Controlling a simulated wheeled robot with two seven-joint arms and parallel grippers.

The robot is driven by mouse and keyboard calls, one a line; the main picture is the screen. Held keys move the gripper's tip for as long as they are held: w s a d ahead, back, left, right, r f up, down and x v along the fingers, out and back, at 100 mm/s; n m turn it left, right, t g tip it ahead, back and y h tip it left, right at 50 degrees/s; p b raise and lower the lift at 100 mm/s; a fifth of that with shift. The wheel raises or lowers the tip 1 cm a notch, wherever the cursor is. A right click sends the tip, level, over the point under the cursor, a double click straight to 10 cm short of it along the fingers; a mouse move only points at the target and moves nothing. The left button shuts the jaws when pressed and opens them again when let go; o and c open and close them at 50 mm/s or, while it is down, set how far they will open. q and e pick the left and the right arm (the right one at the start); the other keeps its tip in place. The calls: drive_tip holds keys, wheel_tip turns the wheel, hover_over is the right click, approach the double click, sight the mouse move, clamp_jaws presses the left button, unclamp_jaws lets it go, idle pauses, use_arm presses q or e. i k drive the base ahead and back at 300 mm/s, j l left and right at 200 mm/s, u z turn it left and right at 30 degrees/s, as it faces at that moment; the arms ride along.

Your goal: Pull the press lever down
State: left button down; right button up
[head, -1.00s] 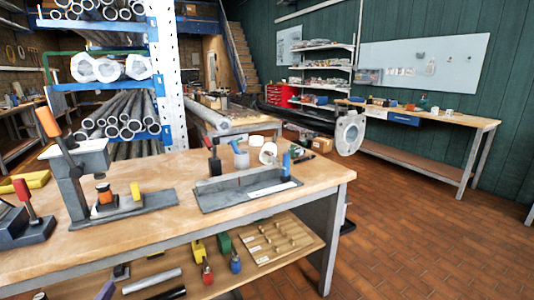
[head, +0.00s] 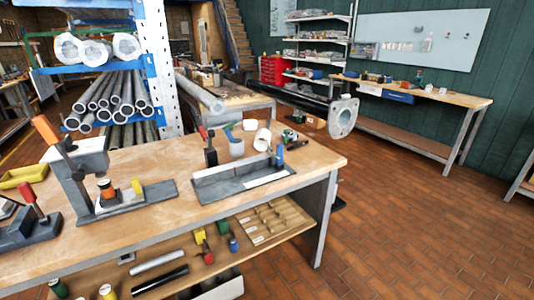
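A grey press (head: 76,168) stands upright at the left of the wooden workbench. Its press lever (head: 58,142) has an orange grip (head: 45,129) that points up and to the left, above the press head. An orange and dark piece (head: 107,190) sits on the press base below the head. A yellow block (head: 137,186) stands on the base to its right. Neither of my grippers shows in the head view, so nothing is seen touching the lever.
A red-handled tool (head: 27,195) is left of the press. A grey fixture (head: 240,182) with red and blue handles stands to the right. White cups (head: 262,139) are behind it. Brick floor (head: 430,230) is clear at right.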

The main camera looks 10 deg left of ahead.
sight(43, 126)
drive_tip(key=u, duration=1.45)
